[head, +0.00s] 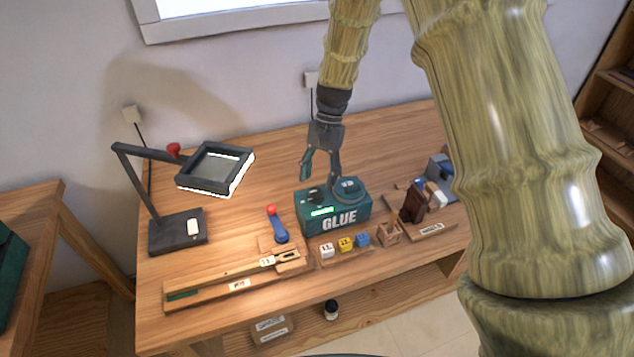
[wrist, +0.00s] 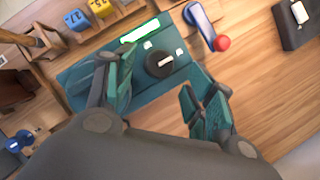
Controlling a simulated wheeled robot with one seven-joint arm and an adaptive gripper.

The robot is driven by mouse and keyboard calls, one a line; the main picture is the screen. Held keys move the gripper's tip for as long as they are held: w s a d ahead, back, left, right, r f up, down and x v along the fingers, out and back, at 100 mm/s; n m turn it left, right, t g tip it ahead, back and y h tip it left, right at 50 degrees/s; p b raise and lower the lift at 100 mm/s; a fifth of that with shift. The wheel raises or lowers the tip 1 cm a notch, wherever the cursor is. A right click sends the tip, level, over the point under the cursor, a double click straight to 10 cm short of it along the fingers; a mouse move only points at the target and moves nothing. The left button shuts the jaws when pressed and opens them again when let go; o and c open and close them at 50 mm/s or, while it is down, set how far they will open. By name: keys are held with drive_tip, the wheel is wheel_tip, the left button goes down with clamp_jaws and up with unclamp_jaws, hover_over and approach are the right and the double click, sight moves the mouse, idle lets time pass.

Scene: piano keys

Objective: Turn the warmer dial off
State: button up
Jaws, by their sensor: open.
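The glue warmer (head: 337,215) is a teal box with "GLUE" on its front, standing on the wooden workbench. In the wrist view its teal top (wrist: 90,80) carries a round black dial (wrist: 160,64) with a pale pointer mark, and a lit green strip (wrist: 141,31). My gripper (head: 320,179) is above the warmer in the head view, pointing down. In the wrist view my gripper (wrist: 155,95) is open, its two fingers apart, with the dial beyond the gap between them. The fingers hold nothing. Contact with the dial cannot be told.
A blue lever with a red knob (head: 277,224) stands left of the warmer. Several numbered cubes (head: 345,243) sit in front. A dark lamp (head: 178,231) is at the left, and a wooden rack with tools (head: 430,229) is at the right. The back of the bench is clear.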

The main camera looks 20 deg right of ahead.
sight(316, 190)
drive_tip(key=shift+x, duration=1.55)
drive_tip(key=shift+c, duration=0.3)
drive_tip(key=shift+p, duration=0.3)
drive_tip(key=c, duration=0.9)
